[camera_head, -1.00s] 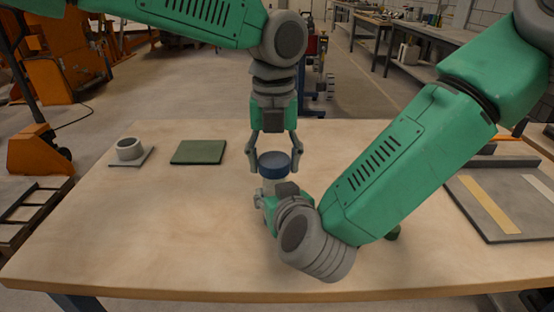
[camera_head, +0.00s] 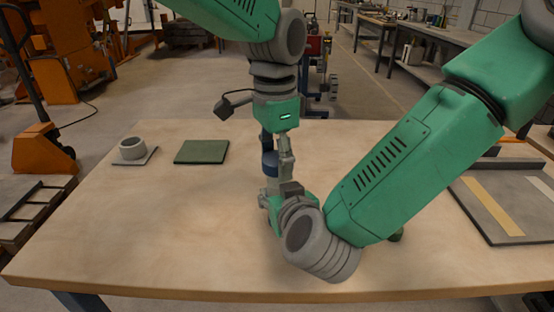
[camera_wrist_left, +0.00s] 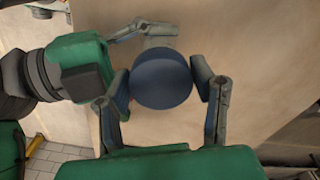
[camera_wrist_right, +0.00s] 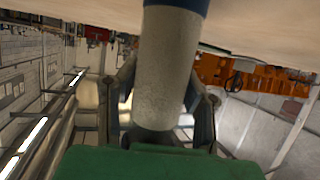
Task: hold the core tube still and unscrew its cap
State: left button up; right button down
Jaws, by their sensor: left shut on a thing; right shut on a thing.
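The core tube is a pale grey upright cylinder; its body (camera_wrist_right: 165,70) fills the middle of the right wrist view. My right gripper (camera_wrist_right: 165,100) is shut around the tube body, low over the table. The blue cap (camera_wrist_left: 161,80) sits on the tube's top. It also shows in the head view (camera_head: 270,163), partly covered by a finger. My left gripper (camera_wrist_left: 163,82) comes down from above and is shut on the cap, one finger on each side. In the head view my right gripper and wrist hide most of the tube.
A grey ring (camera_head: 132,148) stands on a small plate at the left of the table. A green mat (camera_head: 202,152) lies beside it. A grey tray (camera_head: 500,205) with a pale strip is at the right. The table's front left is clear.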

pick_arm(q)
jog(key=shift+w, duration=0.25)
jog(key=o, duration=1.3)
jog(key=shift+s+d+r, duration=0.1)
jog(key=shift+s+r, duration=0.05)
jog(key=shift+r, duration=2.1)
jog(key=shift+c, duration=0.5)
jog(key=m, duration=0.1)
jog(key=r+m, duration=0.1)
jog(key=m, duration=0.2)
jog(key=shift+d+r+m, duration=0.25)
jog(key=shift+m, duration=0.05)
jog(key=r+m, duration=0.1)
jog(key=m, duration=0.3)
jog(key=shift+r, duration=0.4)
jog(key=shift+a+m, duration=0.1)
jog(key=shift+m, duration=0.4)
jog(key=shift+f, duration=3.9)
